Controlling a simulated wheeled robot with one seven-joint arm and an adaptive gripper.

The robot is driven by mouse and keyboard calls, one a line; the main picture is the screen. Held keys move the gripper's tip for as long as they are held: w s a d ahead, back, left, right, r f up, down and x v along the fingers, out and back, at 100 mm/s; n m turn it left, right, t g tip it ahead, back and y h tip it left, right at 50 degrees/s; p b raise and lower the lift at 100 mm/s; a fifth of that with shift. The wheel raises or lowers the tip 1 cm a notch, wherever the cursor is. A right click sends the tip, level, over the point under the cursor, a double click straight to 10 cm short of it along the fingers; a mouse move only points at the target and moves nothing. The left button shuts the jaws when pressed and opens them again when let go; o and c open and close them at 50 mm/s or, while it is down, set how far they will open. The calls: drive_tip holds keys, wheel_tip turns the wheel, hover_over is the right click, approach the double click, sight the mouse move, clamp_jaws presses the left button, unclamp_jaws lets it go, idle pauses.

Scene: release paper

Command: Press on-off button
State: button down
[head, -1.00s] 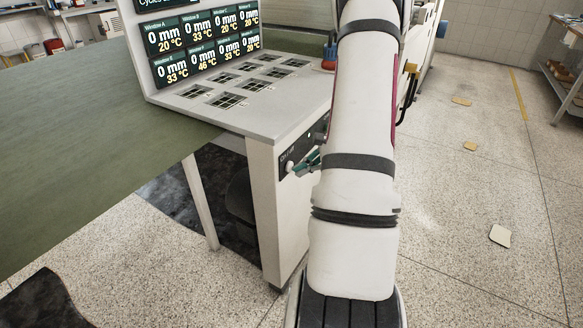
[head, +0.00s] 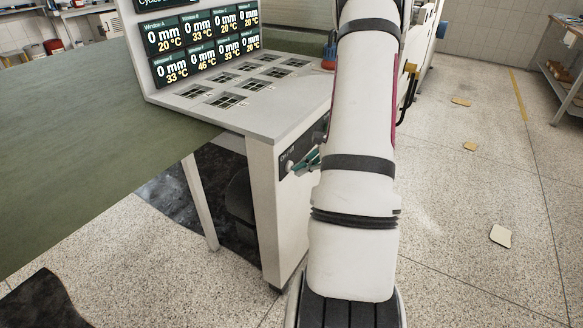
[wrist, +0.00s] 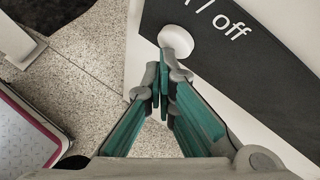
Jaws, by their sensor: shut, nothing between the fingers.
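The on-off button is a round white knob (wrist: 176,39) on a dark panel (wrist: 250,50) with white lettering ending in "off". The button also shows small in the head view (head: 290,165), on the front of the white console. My gripper (wrist: 165,66), with teal fingers, is shut and empty. In the wrist view its tips overlap the lower edge of the button. I cannot tell whether they touch it. In the head view my gripper (head: 301,163) is just right of the button, partly hidden behind my arm.
The white console (head: 262,118) carries a screen (head: 205,45) with several temperature readouts and grilles on its top. A green surface (head: 90,150) extends to the left. The speckled floor on the right is mostly open, with a few pale scraps (head: 500,235).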

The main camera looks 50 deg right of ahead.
drive_tip(key=shift+s, duration=0.15)
drive_tip(key=s, duration=0.6)
drive_tip(key=shift+d, duration=0.25)
idle(0.7)
